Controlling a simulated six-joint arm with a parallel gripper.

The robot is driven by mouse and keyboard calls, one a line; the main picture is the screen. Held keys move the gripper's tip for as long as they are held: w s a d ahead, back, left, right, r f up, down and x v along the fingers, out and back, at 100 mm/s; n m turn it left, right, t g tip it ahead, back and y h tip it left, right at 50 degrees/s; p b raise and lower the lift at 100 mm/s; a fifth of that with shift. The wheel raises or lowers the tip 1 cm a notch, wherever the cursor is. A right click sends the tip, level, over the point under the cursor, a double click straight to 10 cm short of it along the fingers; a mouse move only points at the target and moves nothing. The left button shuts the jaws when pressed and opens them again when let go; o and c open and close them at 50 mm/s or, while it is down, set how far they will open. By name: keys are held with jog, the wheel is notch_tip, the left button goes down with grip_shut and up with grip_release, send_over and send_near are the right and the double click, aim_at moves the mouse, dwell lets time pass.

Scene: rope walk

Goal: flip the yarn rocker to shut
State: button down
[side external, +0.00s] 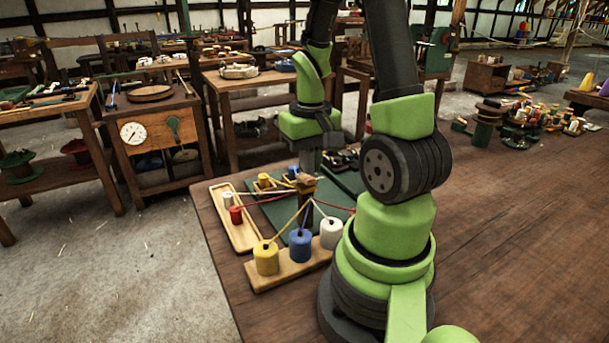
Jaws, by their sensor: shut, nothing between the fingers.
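On the near table, yellow (266,258), blue (300,245) and white (330,233) yarn spools stand on a wooden board (290,277). My gripper (309,168) points down just behind the post's top, as seen here. Its fingers are shut and I see nothing held. The post's top partly hides the fingertips, so I cannot tell whether they touch anything.
A green board (272,213) lies under the work. My arm hides much of the right side. The table's right part is clear.

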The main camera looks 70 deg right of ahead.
aim_at(310, 179)
jog(key=shift+f, duration=1)
jog(key=shift+r, duration=4)
jog(key=a+r+n+t+y, duration=0.1)
jog(key=a+r+n+t, duration=0.1)
jog(key=a+r, duration=0.3)
jog(key=a+r+n+t+y, duration=0.1)
jog(key=a+r+n+t, duration=0.2)
jog(key=a, duration=0.9)
jog(key=shift+s+a+r+t, duration=0.25)
jog(key=shift+a+r+t, duration=0.05)
jog(key=shift+r+t, duration=0.75)
jog(key=shift+f, duration=0.1)
